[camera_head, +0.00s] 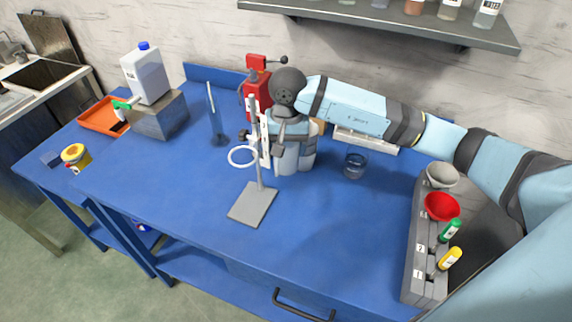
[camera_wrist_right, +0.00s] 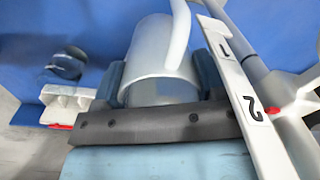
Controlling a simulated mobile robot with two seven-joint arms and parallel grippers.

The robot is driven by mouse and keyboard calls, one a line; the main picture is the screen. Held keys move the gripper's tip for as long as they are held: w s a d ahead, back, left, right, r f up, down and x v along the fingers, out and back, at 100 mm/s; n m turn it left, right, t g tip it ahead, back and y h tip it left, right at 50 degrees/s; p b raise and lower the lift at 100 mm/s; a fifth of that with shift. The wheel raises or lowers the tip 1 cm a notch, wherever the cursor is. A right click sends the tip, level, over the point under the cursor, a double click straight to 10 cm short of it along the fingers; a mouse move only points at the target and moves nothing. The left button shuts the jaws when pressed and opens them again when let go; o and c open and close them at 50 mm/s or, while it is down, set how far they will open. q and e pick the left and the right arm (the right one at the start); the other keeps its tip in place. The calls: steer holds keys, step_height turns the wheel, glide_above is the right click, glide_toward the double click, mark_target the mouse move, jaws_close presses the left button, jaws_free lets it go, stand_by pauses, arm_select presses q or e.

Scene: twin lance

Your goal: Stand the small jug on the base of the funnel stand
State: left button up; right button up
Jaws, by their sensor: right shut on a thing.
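The funnel stand has a flat grey base (camera_head: 252,205), a thin post and a white ring (camera_head: 243,157) on its left side. The base is bare. My right gripper (camera_head: 293,155) is behind and to the right of the post, pointing down. It is shut on the small jug, a pale grey cylinder (camera_wrist_right: 160,50) with a curved handle (camera_wrist_right: 180,25). In the head view the gripper largely hides the jug, and I cannot tell whether it touches the table. My left gripper is not in view.
A white numbered strip (camera_wrist_right: 235,85) stands close beside the jug. A glass beaker (camera_head: 355,165) is to the right, and a red device (camera_head: 257,85) is behind. A rack (camera_head: 418,250) with bowls stands at right. The blue table (camera_head: 170,190) is clear left of the base.

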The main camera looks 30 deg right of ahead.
mark_target(286, 167)
steer(key=shift+f, duration=3.45)
steer(key=shift+f, duration=0.2)
steer(key=o, duration=0.7)
steer(key=shift+r, duration=0.1)
